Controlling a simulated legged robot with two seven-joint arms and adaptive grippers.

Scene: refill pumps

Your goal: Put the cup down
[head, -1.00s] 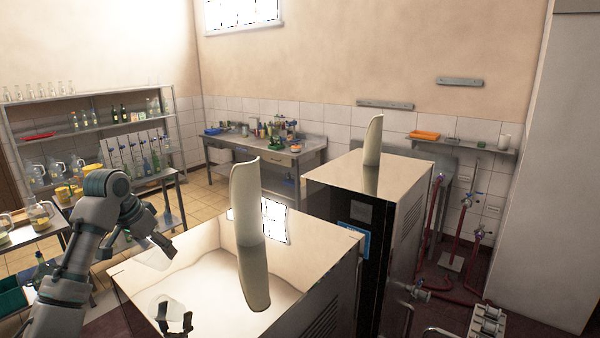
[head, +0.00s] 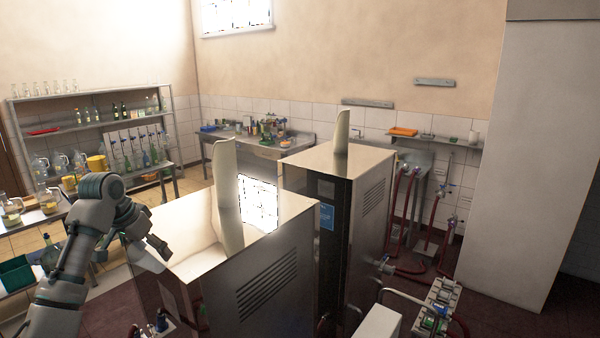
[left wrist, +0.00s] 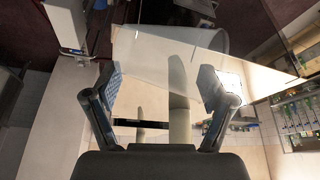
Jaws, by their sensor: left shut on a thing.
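My left gripper (head: 157,246) is at the left of the head view, at the left edge of the near steel machine's shiny top (head: 190,230). In the left wrist view my left gripper (left wrist: 163,88) is shut on a clear, see-through cup (left wrist: 165,62), which spans the space between the fingers. I cannot make out the cup in the head view. I cannot tell its height over the machine. My right gripper is not in view.
A second steel machine (head: 345,160) stands behind to the right. Tall pale curved pieces (head: 227,185) rise from both tops. A glassware rack (head: 95,120) stands at the left wall, with a cluttered table (head: 225,138) at the back. Red pipes (head: 405,205) and valves stand right.

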